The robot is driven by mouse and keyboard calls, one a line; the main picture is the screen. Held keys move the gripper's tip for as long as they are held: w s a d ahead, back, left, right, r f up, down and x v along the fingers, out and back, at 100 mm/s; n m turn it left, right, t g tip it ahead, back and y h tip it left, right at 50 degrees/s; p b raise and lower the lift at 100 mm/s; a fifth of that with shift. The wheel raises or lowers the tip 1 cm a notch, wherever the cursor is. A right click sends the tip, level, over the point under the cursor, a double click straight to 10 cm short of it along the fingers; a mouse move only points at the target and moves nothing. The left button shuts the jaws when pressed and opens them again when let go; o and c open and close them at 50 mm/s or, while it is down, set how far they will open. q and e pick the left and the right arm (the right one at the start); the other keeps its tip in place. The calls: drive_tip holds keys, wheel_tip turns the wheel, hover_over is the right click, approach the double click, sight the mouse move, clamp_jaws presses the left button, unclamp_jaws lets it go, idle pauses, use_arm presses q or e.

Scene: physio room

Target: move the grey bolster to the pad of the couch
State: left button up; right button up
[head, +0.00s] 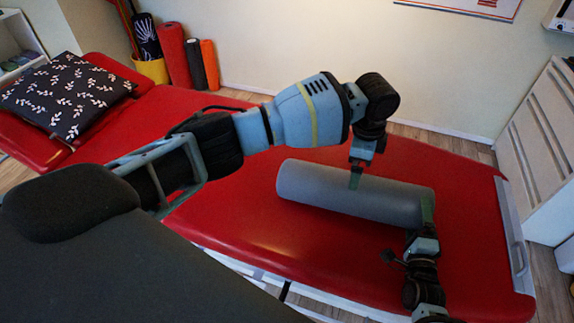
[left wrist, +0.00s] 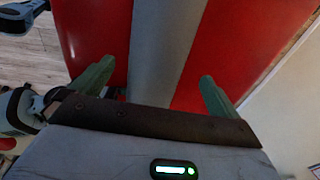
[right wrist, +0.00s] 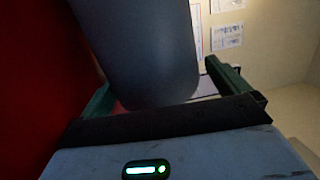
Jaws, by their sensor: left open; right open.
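The grey bolster (head: 325,194) is a long smooth cylinder lying on the red pad of the couch (head: 250,225). My left gripper (head: 355,180) points down over the bolster's middle from its far side. In the left wrist view the bolster (left wrist: 165,45) runs between the spread green fingers. My right gripper (head: 428,208) is open at the bolster's right end. In the right wrist view the bolster's end (right wrist: 150,60) lies between its open fingers. Whether any finger touches the bolster is hard to tell. My left gripper partly hides the bolster's far edge.
A dark leaf-patterned cushion (head: 68,95) lies on the couch's raised head section at left. Rolled mats (head: 172,52) stand by the back wall, some near a yellow bin (head: 152,70). A white slatted unit (head: 540,140) stands at right. The pad left of the bolster is clear.

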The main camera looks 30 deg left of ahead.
drive_tip(key=shift+s+d, duration=0.1)
drive_tip(key=shift+d, duration=3.45)
use_arm(q)
drive_tip(key=r, duration=0.5)
drive_tip(key=shift+s, duration=0.25)
drive_tip(key=shift+s+f+b, duration=0.1)
drive_tip(key=shift+f+b, duration=0.25)
drive_tip(key=shift+f, duration=0.6)
use_arm(e)
drive_tip(key=shift+s+d, duration=0.15)
drive_tip(key=shift+d, duration=2.85)
